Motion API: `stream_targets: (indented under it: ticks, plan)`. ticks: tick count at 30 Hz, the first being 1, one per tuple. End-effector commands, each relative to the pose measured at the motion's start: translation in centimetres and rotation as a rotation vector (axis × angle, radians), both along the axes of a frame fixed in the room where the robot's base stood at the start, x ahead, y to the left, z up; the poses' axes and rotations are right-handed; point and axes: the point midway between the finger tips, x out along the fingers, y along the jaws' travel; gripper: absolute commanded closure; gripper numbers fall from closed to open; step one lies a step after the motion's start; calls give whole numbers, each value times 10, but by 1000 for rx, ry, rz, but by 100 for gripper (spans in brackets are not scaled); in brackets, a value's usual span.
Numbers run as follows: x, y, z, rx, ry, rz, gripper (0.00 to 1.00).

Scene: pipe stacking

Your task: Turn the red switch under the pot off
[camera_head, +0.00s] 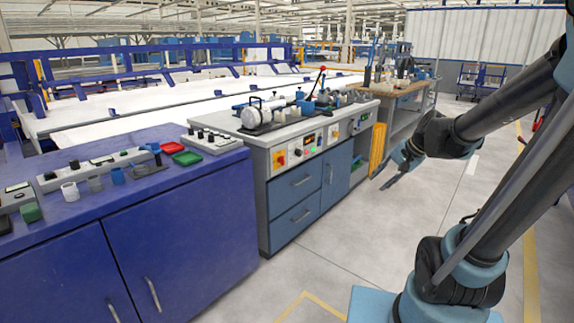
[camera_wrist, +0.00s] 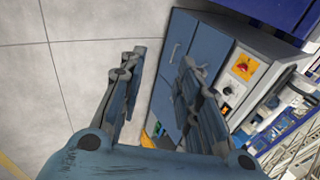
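In the head view, a grey control panel on the front of the blue bench carries an orange-yellow plate with a red switch (camera_head: 280,159) at its left end. The plate and its red switch also show at the right of the wrist view (camera_wrist: 242,67). A white, pot-like cylinder with a black handle (camera_head: 262,113) lies on the bench top above that end. My gripper (camera_head: 386,184) hangs over the floor, right of the bench and clear of the panel. In the wrist view my gripper (camera_wrist: 160,70) is open, with nothing between its fingers. The switch's exact position is too small to tell.
More buttons, one lit green (camera_head: 313,151), and another yellow plate (camera_head: 333,132) sit farther along the panel. A red-knobbed lever (camera_head: 319,78) stands on the bench. A dark blue cabinet (camera_head: 185,235) stands at left. The floor (camera_head: 355,235) before the bench is clear.

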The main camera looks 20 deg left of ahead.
Motion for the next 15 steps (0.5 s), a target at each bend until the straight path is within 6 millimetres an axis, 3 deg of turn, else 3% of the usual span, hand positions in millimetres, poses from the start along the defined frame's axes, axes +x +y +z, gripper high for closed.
stream_targets:
  ticks: [3, 15]
  plan:
    - [31, 23, 5, 93, 21, -52, 69]
    - [125, 102, 7, 423, 144, -231, 69]
